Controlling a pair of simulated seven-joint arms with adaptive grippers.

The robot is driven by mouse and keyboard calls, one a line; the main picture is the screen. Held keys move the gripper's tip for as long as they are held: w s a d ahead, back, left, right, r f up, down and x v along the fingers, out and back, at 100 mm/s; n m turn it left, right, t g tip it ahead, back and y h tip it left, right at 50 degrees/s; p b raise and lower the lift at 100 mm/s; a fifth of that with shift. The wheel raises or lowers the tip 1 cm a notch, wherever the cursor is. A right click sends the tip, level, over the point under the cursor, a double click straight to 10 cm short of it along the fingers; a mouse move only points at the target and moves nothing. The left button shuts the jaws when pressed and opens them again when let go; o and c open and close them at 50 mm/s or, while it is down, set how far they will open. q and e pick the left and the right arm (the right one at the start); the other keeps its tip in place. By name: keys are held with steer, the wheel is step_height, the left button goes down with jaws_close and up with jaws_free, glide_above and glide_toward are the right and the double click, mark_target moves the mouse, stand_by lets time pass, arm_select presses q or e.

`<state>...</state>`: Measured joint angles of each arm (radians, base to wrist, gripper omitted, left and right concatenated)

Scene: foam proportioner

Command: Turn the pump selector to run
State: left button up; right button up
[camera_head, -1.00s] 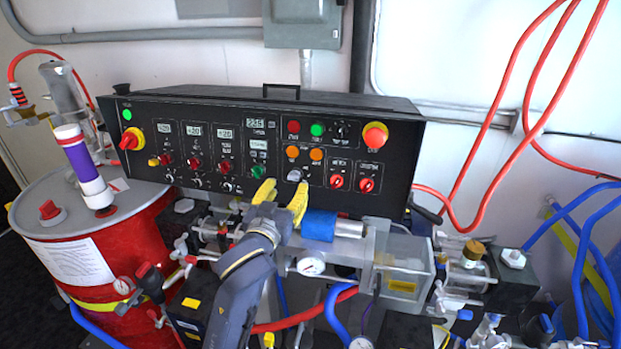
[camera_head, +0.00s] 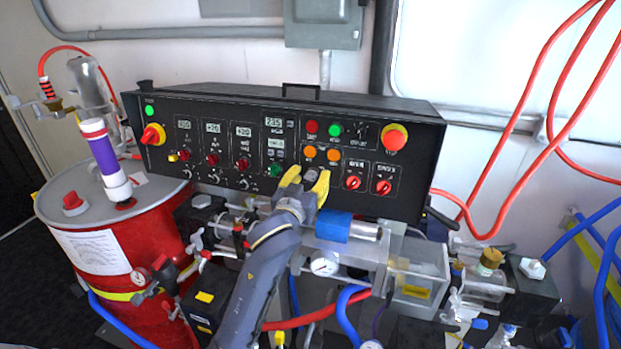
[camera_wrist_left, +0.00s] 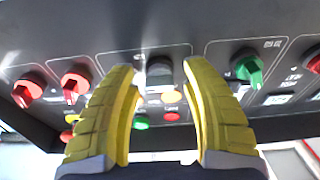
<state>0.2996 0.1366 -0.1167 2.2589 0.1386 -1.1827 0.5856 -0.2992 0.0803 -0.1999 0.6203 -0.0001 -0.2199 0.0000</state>
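The black control panel (camera_head: 210,120) has a grey selector knob (camera_head: 311,176) below two pairs of red, green and orange buttons; I take it as the pump selector, though its label is unreadable. My left gripper (camera_head: 306,180) is at the panel face, with yellow fingers open on either side of this knob. In the left wrist view, the knob (camera_wrist_left: 159,70) sits between the spread fingers (camera_wrist_left: 165,75), with a gap on both sides; contact does not show. The knob's exact setting cannot be read. My right gripper is in neither view.
A green knob (camera_head: 275,170) is left of the gripper and two red knobs (camera_head: 353,183) are right of it. A red emergency button (camera_head: 394,138) is farther right. A red drum (camera_head: 130,262) stands left. Pipes and a blue-wrapped cylinder (camera_head: 334,227) lie below the panel.

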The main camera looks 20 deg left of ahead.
arm_select(q)
jaws_close()
steer(key=shift+r, duration=0.1)
stand_by(0.3)
steer(key=m+h, duration=0.1)
steer(key=m, duration=0.4)
steer(key=shift+r, duration=0.1)
steer(key=shift+m+h, duration=0.6)
steer(key=shift+m, duration=2.2)
steer(key=shift+r, duration=0.1)
steer(key=shift+c, duration=1.1)
jaws_free()
steer(key=shift+d+g, duration=0.1)
steer(key=shift+g, duration=0.2)
steer(key=o, duration=0.4)
steer(key=shift+f, duration=0.2)
steer(key=shift+c, duration=0.2)
